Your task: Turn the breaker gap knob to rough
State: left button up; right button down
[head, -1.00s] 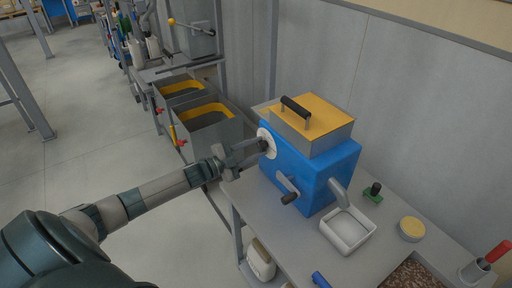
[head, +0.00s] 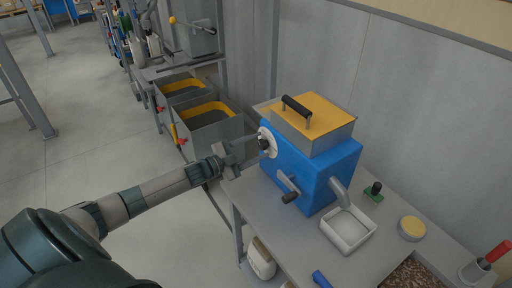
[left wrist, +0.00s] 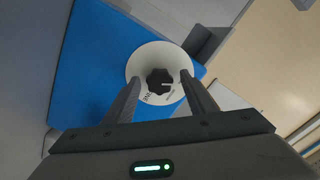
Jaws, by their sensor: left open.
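The blue breaker machine (head: 312,178) stands on the grey bench, with a round white dial (head: 272,151) and a black breaker gap knob (head: 264,144) on its left face. In the left wrist view the black, lobed knob (left wrist: 160,82) sits at the centre of the white dial (left wrist: 143,66). A pale mark on the knob points right in that view; the dial's small lettering is too small to read surely. My left gripper (head: 250,148) is open in front of the dial. Its fingertips (left wrist: 158,83) lie either side of the knob, with gaps visible. My right gripper is not in view.
A crank handle (head: 289,190) sticks out of the machine's front, below the knob. A white tray (head: 348,232) stands under the spout. Grey bins (head: 212,132) with yellow inner rims stand behind my left gripper. The floor at left is clear.

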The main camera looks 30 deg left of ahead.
pick_arm(q)
jog(key=shift+s, duration=0.1)
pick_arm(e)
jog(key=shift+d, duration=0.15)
pick_arm(q)
jog(key=shift+s, duration=0.2)
jog(key=shift+s+a+f, duration=0.1)
jog(key=shift+s+a, duration=0.2)
jog(key=shift+s, duration=0.25)
jog(key=b+v, duration=0.3)
jog(key=v, duration=1.2)
jog(key=shift+s+a, duration=0.2)
jog(key=shift+s, duration=0.05)
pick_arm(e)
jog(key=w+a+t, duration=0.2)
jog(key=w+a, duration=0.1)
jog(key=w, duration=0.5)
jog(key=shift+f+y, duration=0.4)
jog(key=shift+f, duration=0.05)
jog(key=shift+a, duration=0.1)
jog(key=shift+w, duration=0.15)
